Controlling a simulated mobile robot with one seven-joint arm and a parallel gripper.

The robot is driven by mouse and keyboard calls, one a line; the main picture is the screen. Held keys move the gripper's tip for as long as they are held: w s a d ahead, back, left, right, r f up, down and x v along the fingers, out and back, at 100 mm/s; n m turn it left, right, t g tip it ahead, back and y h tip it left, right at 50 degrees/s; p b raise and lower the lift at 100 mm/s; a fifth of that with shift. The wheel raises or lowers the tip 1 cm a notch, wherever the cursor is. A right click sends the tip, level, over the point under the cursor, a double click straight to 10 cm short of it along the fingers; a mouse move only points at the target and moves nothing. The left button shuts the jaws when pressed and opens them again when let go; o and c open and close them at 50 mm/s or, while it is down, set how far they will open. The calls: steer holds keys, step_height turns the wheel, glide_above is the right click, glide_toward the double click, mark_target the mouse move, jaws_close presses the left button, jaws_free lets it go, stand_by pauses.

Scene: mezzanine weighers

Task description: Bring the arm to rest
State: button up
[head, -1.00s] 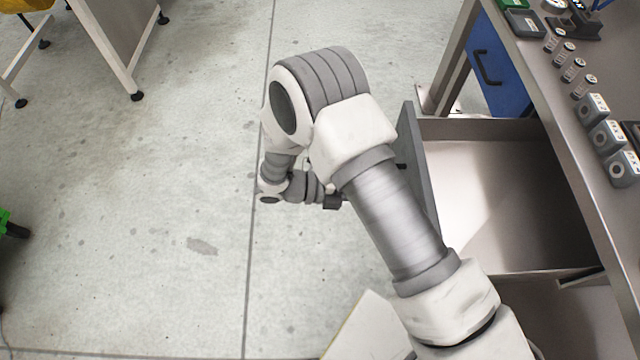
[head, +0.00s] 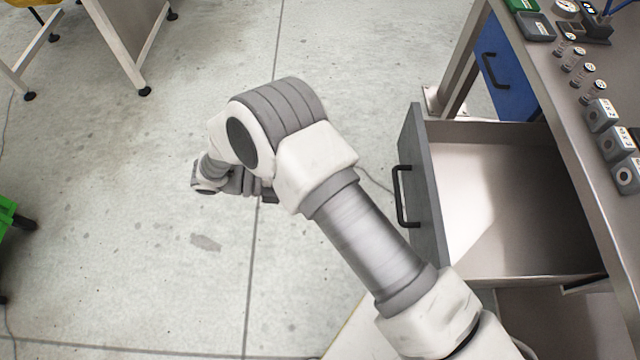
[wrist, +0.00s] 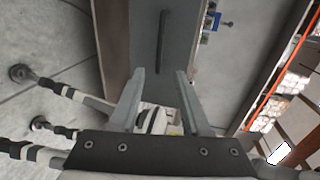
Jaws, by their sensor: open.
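My arm is bent over the open floor in the head view, with its elbow to the left of the drawer. My gripper shows in the wrist view (wrist: 160,80), its two fingers apart with nothing between them. In the head view the gripper end is mostly hidden behind my arm. The open drawer (head: 428,190) has a grey front with a dark handle (head: 402,196), and its inside looks empty. In the wrist view the drawer front (wrist: 180,50) and handle (wrist: 162,42) lie beyond the fingertips, and the fingers are apart from the handle.
A metal workbench (head: 545,80) on the right carries small weights, several grey blocks and trays. A blue drawer front (head: 497,70) is under it. A white-legged table (head: 125,50) stands at the upper left and a green object (head: 8,215) at the left edge. The floor between is clear.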

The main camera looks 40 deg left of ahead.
stand_by(0.3)
steer(key=w+d+r+m+g+y+p, duration=0.2)
steer(key=w+d+r+m+g, duration=0.3)
steer(key=d+r+m, duration=0.6)
steer(key=w+d+r+m+g+y+p, duration=0.2)
steer(key=w+d+r+m+g+y, duration=0.15)
steer(key=w+d+r+m, duration=0.7)
steer(key=s+d+r+m+t+y+p, duration=0.2)
steer(key=s+d+r+m, duration=0.4)
steer(key=m, duration=0.5)
steer(key=s+d+r+m+t+y+p, duration=0.3)
steer(key=s+d+r+m+y, duration=0.2)
steer(key=d+r+m, duration=0.3)
step_height(320, 180, up, 4)
steer(key=s+m, duration=0.1)
steer(key=m, duration=0.2)
steer(key=shift+s+d+f, duration=0.25)
steer(key=shift+s+d, duration=0.1)
steer(key=shift+d, duration=0.05)
